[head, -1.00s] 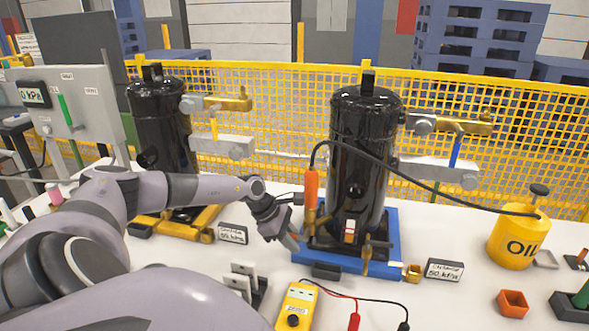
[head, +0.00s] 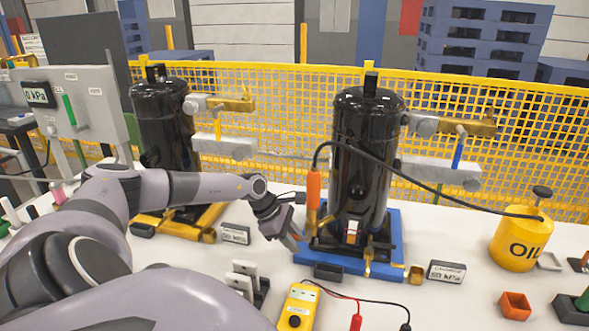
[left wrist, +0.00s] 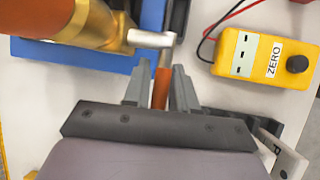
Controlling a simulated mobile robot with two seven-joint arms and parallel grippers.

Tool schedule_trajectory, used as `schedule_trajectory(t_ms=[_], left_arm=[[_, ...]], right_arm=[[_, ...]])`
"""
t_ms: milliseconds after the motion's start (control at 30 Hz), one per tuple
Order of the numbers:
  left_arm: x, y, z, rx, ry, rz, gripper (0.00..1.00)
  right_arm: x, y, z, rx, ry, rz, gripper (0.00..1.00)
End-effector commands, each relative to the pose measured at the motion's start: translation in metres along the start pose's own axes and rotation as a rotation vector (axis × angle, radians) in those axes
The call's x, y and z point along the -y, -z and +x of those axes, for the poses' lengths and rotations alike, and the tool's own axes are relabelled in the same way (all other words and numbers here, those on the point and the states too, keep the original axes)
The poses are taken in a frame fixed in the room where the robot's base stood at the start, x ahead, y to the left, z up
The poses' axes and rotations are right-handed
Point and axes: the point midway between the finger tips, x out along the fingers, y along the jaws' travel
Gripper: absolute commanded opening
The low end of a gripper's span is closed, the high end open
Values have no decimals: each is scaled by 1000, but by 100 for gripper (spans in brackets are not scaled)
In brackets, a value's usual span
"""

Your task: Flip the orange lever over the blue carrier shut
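The orange lever (left wrist: 161,88) hangs from a silver stem (left wrist: 152,39) on a brass valve (left wrist: 95,25) in the left wrist view. The valve's orange upper part (head: 313,189) stands over the left edge of the blue carrier (head: 385,269), beside a black compressor (head: 362,150). My left gripper (head: 296,241) is at the carrier's left edge. In the left wrist view its fingers (left wrist: 161,90) are apart, one on each side of the lever, with small gaps showing. In the head view the lever itself is hard to make out behind the gripper. My right gripper is not in view.
A yellow meter (head: 297,309) with red and black leads lies in front of the carrier. A dark holder with light plates (head: 247,279) stands left of it. A black hose runs from the orange part to the yellow oil can (head: 517,243). A second compressor (head: 167,125) stands left.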

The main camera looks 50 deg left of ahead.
Motion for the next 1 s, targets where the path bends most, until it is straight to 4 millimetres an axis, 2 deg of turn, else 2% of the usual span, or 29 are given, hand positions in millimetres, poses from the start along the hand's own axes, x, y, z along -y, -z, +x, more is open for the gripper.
schedule_trajectory(t_ms=[300,500,1000], left_arm=[[0,1,-42,-4,-1,2,26],[0,0,-61,-2,0,0,26],[0,0,-66,-1,0,1,26]], right_arm=[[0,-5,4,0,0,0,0],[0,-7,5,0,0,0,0],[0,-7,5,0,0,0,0]])
